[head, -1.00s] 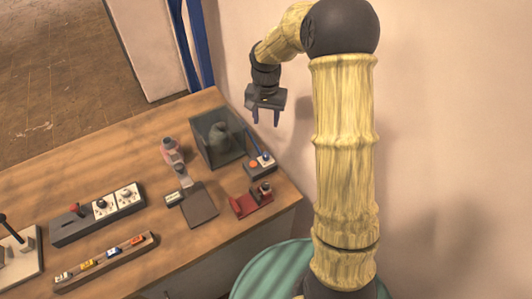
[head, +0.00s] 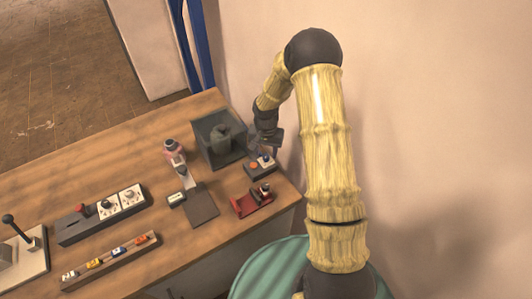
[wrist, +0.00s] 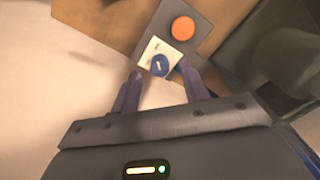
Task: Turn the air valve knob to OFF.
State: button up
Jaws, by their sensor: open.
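The air valve knob (wrist: 160,65) is round and blue with a pale mark. It sits on a white plate (wrist: 150,50) with lettering too small to read, on a dark control box (head: 263,172). My gripper (wrist: 159,73) is open, its fingertips to either side of the knob in the wrist view. Whether they touch it I cannot tell. In the head view my gripper (head: 267,146) is low over the box and partly hides the knob.
An orange button (wrist: 183,28) is on the same box. A dark see-through chamber (head: 204,140) stands just left of my gripper. A red stand (head: 248,205) is nearer the table's front. The wall is close on the right.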

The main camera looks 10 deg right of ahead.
aim_at(266, 158)
jog(key=shift+f, duration=1.35)
grip_shut()
